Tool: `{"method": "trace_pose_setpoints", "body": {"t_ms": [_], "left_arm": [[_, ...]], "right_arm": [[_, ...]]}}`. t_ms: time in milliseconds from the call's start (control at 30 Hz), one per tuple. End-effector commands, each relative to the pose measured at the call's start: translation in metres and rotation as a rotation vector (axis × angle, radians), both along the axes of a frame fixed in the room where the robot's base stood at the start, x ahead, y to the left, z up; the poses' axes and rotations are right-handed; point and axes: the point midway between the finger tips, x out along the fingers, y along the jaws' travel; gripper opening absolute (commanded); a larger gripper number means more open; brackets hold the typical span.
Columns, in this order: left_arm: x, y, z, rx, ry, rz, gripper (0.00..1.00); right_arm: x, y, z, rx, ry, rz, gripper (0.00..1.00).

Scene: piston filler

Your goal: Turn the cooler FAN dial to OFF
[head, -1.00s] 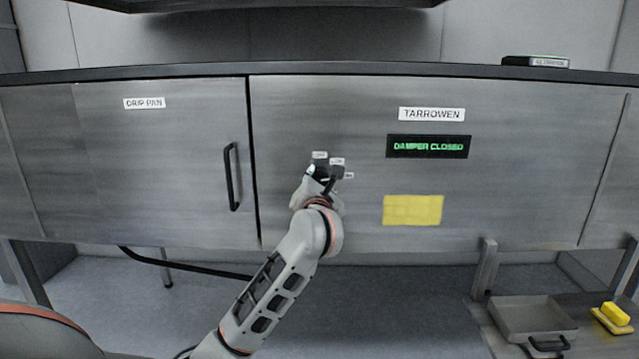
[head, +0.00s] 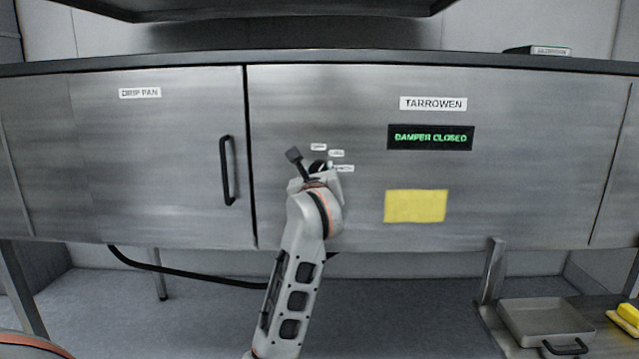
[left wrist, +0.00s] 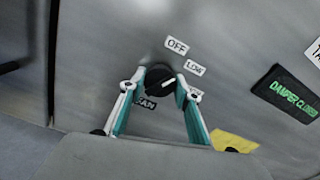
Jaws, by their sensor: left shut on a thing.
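The FAN dial is a round black knob (left wrist: 158,76) with a white pointer mark, on the steel front panel. In the left wrist view the mark points up and right, roughly toward the LOW label (left wrist: 195,68). The OFF label (left wrist: 177,46) is above the dial, and the FAN label (left wrist: 146,104) is below it, partly covered. A third label on the right is mostly hidden by a finger. My left gripper (left wrist: 157,84) is shut on the dial, one finger on each side. In the head view my left gripper (head: 318,168) largely hides the dial. My right gripper is out of view.
A green-lit display (head: 430,137) reads DAMPER CLOSED, with a yellow note (head: 415,206) below it. A door handle (head: 228,170) sticks out left of my gripper. A metal tray (head: 545,322) is at the lower right. The panel around the dial is otherwise flat.

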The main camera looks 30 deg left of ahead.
Motion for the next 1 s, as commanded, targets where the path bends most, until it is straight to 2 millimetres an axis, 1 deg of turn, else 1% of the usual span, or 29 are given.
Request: {"method": "trace_pose_setpoints", "body": {"t_ms": [33, 133, 233, 600, 767, 1000], "left_arm": [[0.001, 0.0, -0.006, -0.043, -0.022, -0.001, 0.11], [0.001, -0.001, -0.007, -0.122, -0.069, -0.001, 0.11], [0.001, -0.001, -0.007, -0.195, -0.114, -0.001, 0.11], [0.001, 0.0, -0.004, -0.396, -0.237, 0.0, 0.11], [0.001, 0.0, -0.003, -0.44, -0.265, 0.0, 0.11], [0.0, 0.0, -0.001, -0.465, -0.282, 0.0, 0.11]], "right_arm": [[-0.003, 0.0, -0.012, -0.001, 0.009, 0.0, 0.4], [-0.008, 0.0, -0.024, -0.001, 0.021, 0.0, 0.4], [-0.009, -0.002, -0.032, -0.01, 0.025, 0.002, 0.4], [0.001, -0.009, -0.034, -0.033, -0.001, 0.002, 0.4], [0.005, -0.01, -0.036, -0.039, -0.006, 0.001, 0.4], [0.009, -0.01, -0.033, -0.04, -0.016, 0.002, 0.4]]}}
